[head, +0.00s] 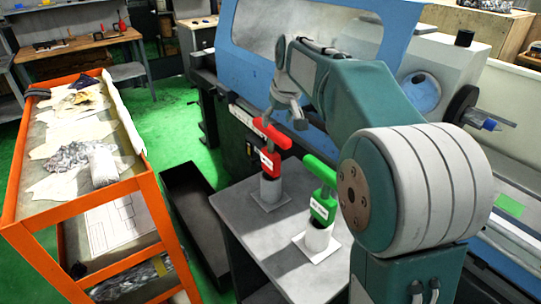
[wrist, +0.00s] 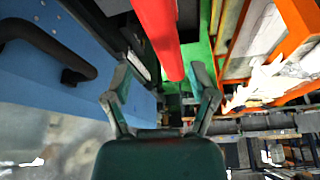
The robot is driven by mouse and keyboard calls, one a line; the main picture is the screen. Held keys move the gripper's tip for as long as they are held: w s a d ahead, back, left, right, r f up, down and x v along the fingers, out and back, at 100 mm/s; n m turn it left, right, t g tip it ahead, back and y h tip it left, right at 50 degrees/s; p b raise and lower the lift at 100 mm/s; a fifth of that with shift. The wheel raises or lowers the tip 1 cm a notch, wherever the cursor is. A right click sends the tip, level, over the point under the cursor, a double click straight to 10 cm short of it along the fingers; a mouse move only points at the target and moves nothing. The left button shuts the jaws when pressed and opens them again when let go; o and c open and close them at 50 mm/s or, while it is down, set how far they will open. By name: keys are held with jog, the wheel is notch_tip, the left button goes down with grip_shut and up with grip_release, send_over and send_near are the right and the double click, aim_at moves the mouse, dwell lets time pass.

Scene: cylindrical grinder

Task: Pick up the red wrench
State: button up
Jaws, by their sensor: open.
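The red wrench (head: 270,156) has a T-shaped handle and stands upright in a grey round holder (head: 270,188) on a grey tabletop. My gripper (head: 283,117) is open at the top of its handle bar. In the wrist view, the red handle bar (wrist: 158,35) comes down from the top edge, and its end lies between the fingertips of my open gripper (wrist: 160,68). There is a gap on both sides, and I cannot tell how deep the bar sits between the fingers.
A green T-handled wrench (head: 322,190) stands in a second holder (head: 318,236), close on the right. The blue grinder (head: 300,75) rises right behind. A black bin (head: 185,195) and an orange cart (head: 165,215) are to the left. Green floor shows between them.

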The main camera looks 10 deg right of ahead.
aim_at(270, 139)
jog(key=shift+x, duration=1.05)
jog(key=f, duration=0.1)
jog(key=a+f, duration=0.1)
jog(key=f, duration=0.2)
jog(key=shift+w+a+f, duration=0.15)
jog(key=shift+w+a, duration=0.1)
jog(key=shift+w, duration=0.1)
jog(key=shift+w+d+f, duration=0.2)
jog(key=shift+w+f, duration=0.05)
jog(key=shift+f, duration=0.25)
jog(key=c, duration=0.9)
jog(key=shift+a, duration=0.1)
grip_shut()
